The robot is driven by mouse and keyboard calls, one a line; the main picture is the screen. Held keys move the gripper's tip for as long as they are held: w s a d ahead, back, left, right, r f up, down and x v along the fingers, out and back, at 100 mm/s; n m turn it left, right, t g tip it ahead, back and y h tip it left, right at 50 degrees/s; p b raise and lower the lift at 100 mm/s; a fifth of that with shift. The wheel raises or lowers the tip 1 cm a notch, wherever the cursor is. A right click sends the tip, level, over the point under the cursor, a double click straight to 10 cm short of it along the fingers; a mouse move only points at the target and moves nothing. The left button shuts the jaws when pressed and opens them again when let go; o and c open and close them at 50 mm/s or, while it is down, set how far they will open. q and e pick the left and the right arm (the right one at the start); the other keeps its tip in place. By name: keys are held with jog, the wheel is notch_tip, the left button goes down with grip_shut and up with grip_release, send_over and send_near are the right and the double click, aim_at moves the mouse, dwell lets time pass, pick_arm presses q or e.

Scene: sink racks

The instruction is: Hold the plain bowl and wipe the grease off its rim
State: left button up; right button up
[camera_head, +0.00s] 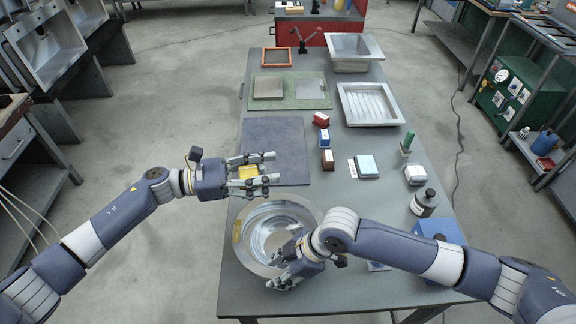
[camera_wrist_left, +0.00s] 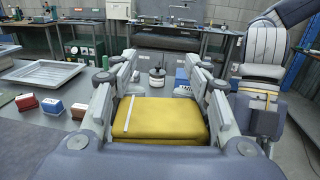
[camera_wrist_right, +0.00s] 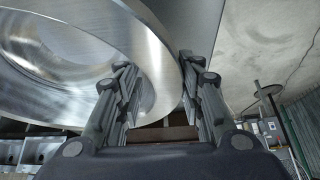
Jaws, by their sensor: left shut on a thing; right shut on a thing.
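The plain metal bowl (camera_head: 262,236) is on the near part of the table. A yellow smear (camera_head: 237,230) shows on the left side of its rim. My right gripper (camera_head: 279,268) is shut on the bowl's near rim; in the right wrist view, its fingers lie on either side of the rim (camera_wrist_right: 166,78). My left gripper (camera_head: 270,168) is shut on a folded yellow cloth (camera_head: 247,173), above the table beyond the bowl and apart from it. The cloth fills the space between the fingers in the left wrist view (camera_wrist_left: 170,119).
A dark mat (camera_head: 275,140) lies beyond the left gripper. Red, blue and brown blocks (camera_head: 326,137) stand right of it. A dark bottle (camera_head: 424,203) and a blue box (camera_head: 438,229) stand right of the bowl. Metal trays (camera_head: 368,103) are farther back.

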aim_at(245, 175)
pick_arm(q)
jog(key=a+g, duration=0.1)
jog(key=a, duration=0.1)
jog(key=a+m+g, duration=0.1)
jog(key=a, duration=0.1)
jog(key=shift+s+f, duration=0.15)
pick_arm(e)
jog(key=shift+s+d+f, duration=0.1)
jog(key=shift+f, duration=0.1)
pick_arm(q)
jog(key=shift+s+a+f, duration=0.1)
jog(key=shift+a+f, duration=0.1)
jog(key=shift+f, duration=2.3)
jog(key=shift+d, duration=0.1)
